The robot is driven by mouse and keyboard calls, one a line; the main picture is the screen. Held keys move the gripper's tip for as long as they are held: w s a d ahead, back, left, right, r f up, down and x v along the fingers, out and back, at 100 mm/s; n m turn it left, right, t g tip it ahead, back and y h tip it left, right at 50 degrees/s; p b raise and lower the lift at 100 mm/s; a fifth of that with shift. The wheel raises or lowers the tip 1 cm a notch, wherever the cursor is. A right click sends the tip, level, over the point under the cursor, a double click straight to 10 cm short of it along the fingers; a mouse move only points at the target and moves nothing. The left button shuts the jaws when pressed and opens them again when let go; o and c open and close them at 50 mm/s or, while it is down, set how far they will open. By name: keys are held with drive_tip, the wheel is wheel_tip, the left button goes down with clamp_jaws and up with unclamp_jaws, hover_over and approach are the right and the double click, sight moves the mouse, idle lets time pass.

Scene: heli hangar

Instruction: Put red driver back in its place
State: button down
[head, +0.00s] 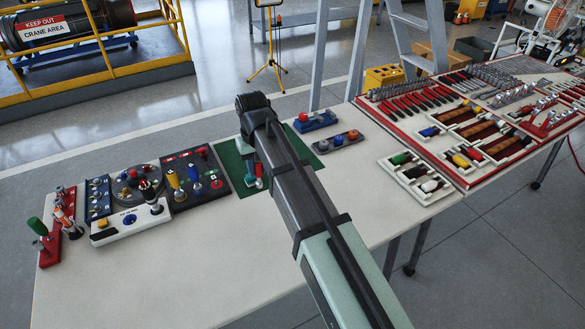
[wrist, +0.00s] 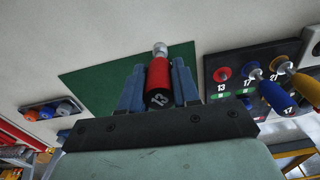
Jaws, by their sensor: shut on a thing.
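The red driver (wrist: 159,80) has a black end cap marked 13 and a silver tip. My gripper (wrist: 159,88) is shut on its handle, with a blue-grey finger on each side. In the head view, my gripper (head: 254,174) is over the green mat, and the red driver (head: 259,170) shows partly beside my arm. I cannot tell whether its tip touches the mat. The black rack (wrist: 238,58) has a spot labelled 13 with a red ring (wrist: 222,73) and no driver in it.
The green mat (wrist: 95,90) lies beside the rack. In the head view, several other stands, including a white one (head: 130,222), crowd the table's left. A grey tray (head: 338,142) lies right of the mat. A red tool board (head: 470,110) is at the right.

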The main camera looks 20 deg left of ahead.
drive_tip(key=a+r+m, duration=0.3)
drive_tip(key=a+m, duration=1.2)
drive_tip(key=shift+s+a+r+m, duration=0.15)
drive_tip(key=shift+s+a+m, duration=0.05)
drive_tip(key=shift+m, duration=0.1)
hover_over(216, 181)
drive_tip(key=shift+f, duration=2.2)
drive_tip(key=shift+f, duration=1.05)
drive_tip(key=c, duration=0.7)
unclamp_jaws()
drive_tip(key=shift+c, duration=0.2)
